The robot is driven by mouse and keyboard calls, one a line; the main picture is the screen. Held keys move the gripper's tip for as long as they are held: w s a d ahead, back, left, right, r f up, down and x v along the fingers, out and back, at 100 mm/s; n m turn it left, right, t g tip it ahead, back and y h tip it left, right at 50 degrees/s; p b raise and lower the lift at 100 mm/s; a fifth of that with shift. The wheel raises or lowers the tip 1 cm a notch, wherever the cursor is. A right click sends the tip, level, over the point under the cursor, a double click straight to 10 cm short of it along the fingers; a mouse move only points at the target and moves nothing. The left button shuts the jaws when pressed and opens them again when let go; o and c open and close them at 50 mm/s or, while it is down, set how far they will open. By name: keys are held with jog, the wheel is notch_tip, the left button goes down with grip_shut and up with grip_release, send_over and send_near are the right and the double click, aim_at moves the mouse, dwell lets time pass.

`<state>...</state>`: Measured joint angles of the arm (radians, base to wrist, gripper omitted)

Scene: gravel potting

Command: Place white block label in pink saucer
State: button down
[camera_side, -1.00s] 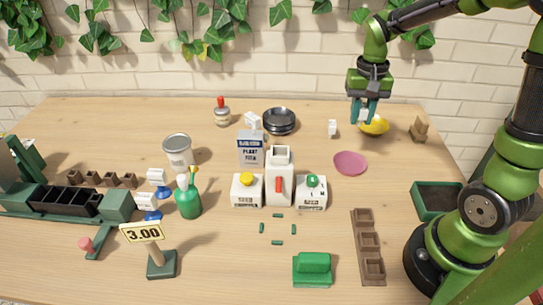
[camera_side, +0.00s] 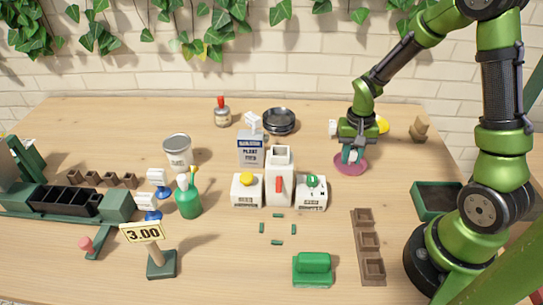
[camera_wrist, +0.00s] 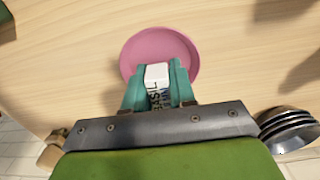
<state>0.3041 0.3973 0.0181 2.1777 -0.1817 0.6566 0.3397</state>
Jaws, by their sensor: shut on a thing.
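The pink saucer (camera_side: 343,168) lies on the table right of the bottles, below my gripper (camera_side: 351,157). It also shows in the wrist view (camera_wrist: 137,45), with bare pink around the fingers. My gripper is shut on the white block label (camera_wrist: 157,73), whose side bears dark lettering that looks like "BASIL". The label is between the teal fingertips, over the saucer. I cannot tell whether it touches the saucer. In the side view the fingers mostly hide the label.
A black dish stack (camera_side: 280,121) is at the back.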

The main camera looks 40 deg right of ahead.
aim_at(353, 149)
jog(key=shift+f, duration=0.1)
jog(key=c, duration=0.9)
grip_release()
jog(key=shift+c, duration=0.2)
notch_tip(353, 149, up, 12)
jog(key=shift+r, duration=0.1)
jog(key=s+a+r+n+t+y, duration=0.2)
jog(key=s+a+r+n+t, duration=0.3)
jog(key=a+r, duration=0.6)
jog(key=s+a+t, duration=0.1)
jog(key=s+t, duration=0.1)
jog(key=s, duration=0.1)
jog(key=shift+s+a, duration=0.35)
jog(key=shift+a, duration=0.05)
